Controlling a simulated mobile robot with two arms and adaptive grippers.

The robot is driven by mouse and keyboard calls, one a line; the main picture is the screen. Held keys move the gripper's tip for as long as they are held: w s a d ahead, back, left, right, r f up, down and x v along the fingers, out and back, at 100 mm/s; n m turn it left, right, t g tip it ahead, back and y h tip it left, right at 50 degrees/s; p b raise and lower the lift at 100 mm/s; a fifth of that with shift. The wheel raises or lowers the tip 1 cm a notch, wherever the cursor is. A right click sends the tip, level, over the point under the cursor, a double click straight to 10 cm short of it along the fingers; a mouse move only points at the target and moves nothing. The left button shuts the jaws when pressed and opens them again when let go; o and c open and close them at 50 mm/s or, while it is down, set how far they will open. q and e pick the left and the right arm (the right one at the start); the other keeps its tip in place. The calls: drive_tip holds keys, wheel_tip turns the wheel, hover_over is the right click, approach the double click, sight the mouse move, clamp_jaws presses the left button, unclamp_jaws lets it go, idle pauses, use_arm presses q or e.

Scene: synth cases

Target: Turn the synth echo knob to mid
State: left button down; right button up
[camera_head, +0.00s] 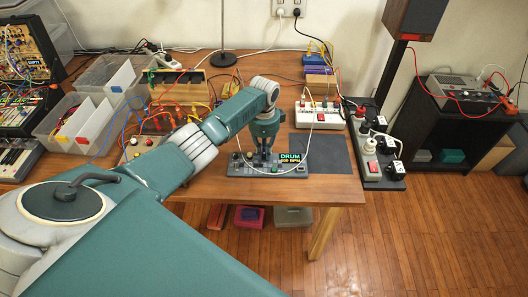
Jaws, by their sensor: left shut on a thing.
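A grey synth (240,170) with a lit display reading DRUM (290,160) lies near the front edge of the wooden table. My left gripper (263,160) points down onto its panel, left of the display. Its fingers are close together and shut on a small knob there. The fingers hide most of that knob, so its pointer and label cannot be read. Small controls show along the synth's front edge. My right gripper is not in view.
A dark mat (322,153) lies bare to the right. Power strips with plugs (375,150) line the table's right end. Clear bins (60,125) and patch cables crowd the left.

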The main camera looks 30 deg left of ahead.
sight(264, 154)
use_arm(q)
drive_tip(key=c, duration=1.7)
unclamp_jaws()
wheel_tip(264, 154, up, 12)
drive_tip(key=shift+r, duration=0.1)
